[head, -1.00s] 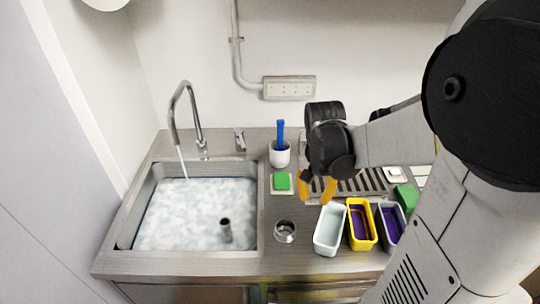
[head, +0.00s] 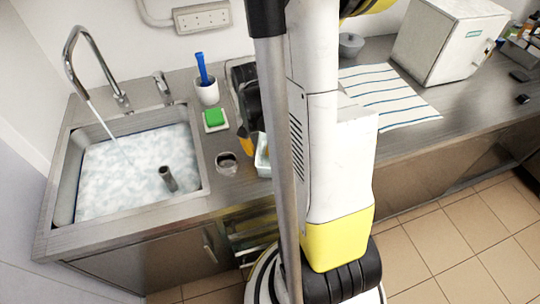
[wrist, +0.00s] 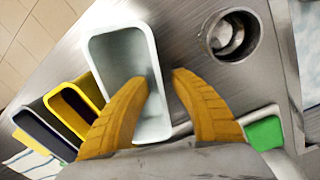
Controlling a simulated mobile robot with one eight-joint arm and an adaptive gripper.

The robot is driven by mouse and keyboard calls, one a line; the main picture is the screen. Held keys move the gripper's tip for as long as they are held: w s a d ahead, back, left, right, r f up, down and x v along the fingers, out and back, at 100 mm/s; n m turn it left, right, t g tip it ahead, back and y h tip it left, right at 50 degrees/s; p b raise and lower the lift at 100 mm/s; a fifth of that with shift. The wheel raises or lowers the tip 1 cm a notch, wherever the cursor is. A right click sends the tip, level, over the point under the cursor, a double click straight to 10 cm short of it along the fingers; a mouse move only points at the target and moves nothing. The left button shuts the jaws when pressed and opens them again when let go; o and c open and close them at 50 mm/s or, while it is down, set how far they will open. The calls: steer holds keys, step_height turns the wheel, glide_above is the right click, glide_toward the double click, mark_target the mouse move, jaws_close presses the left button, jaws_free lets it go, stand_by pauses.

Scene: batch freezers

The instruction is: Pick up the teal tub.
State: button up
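The teal tub (wrist: 118,52) is a pale, open, rectangular tub in the wrist view, standing on the steel counter. In the head view only a sliver of it (head: 263,160) shows beside my arm. My gripper (wrist: 160,80) is open, its two orange fingers apart. In the wrist view the left finger overlaps the tub's opening and the right finger lies outside its right wall. I cannot tell how far above the rim the tips are. In the head view my gripper (head: 247,143) is partly hidden.
A yellow tub (wrist: 88,88) and a grey tub (wrist: 35,113) with dark insides stand left of the teal one in the wrist view. A metal cup (wrist: 230,35) is to the right. A green sponge (head: 214,117) and a filled sink (head: 66,190) with running water are nearby.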

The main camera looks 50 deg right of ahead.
steer(key=shift+f, duration=0.15)
jaws_close()
stand_by(0.4)
